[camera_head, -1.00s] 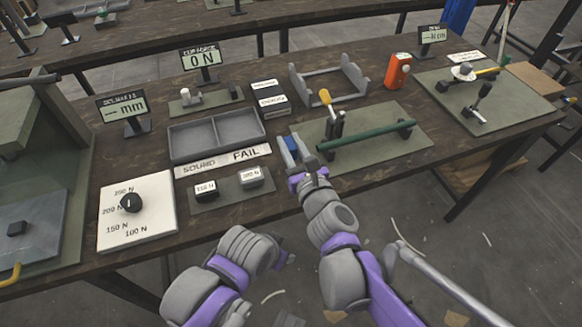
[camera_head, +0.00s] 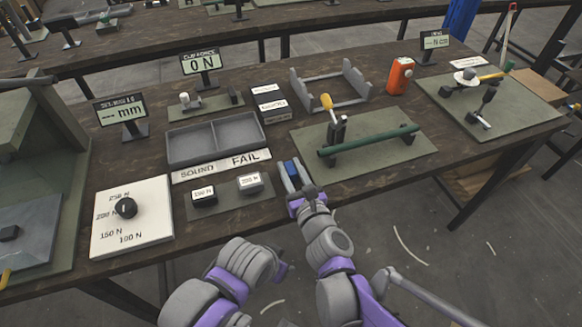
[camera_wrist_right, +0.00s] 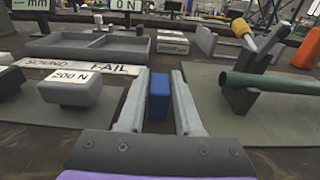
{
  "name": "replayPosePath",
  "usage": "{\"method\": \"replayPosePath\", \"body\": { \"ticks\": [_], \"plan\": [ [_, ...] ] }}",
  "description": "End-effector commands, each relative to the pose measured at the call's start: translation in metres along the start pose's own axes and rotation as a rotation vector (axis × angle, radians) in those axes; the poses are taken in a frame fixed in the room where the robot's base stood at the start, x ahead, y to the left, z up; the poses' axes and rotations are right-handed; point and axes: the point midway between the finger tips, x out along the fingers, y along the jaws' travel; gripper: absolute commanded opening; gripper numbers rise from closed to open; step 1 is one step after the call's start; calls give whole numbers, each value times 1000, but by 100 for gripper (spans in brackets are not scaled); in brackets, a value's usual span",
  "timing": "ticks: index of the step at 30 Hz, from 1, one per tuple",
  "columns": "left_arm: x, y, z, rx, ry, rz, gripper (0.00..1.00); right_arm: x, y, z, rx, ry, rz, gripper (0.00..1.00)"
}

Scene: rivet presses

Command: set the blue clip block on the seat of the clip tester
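The blue clip block (camera_head: 292,169) sits between the fingers of my right gripper (camera_head: 290,174), near the table's front edge. In the right wrist view the block (camera_wrist_right: 159,95) stands upright between the two grey fingers (camera_wrist_right: 160,92), which appear closed on its sides. Whether its underside touches anything is hidden. The clip tester (camera_head: 207,103), a small green plate with a grey fixture and pale knob, stands further back and left, below the "0 N" display (camera_head: 202,64). Its seat is too small to make out clearly. My left gripper (camera_head: 281,271) is low, before the table, its fingers unclear.
A grey two-compartment tray (camera_head: 215,139) and the SOUND/FAIL strip (camera_head: 222,165) lie between gripper and tester. Labelled weight blocks (camera_head: 250,182) sit at left. A green mat with a green bar (camera_head: 370,139) and upright yellow-handled clamp (camera_head: 327,103) is at right.

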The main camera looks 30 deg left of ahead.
Motion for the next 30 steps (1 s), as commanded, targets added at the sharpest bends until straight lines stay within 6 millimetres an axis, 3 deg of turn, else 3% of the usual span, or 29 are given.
{"method": "replayPosePath", "body": {
  "ticks": [1,3,4,15,30],
  "plan": [
    [0,0,0,0,0,0,62,0,0,0,0,0,0,45],
    [0,0,0,0,0,0,62,0,0,1,0,0,0,58],
    [0,0,0,0,0,0,62,0,0,1,0,0,0,59],
    [4,0,2,0,-2,0,62,-2,0,0,1,0,0,59],
    [-7,0,-3,0,3,0,62,-94,7,-2,-1,0,-1,59]
  ]
}}
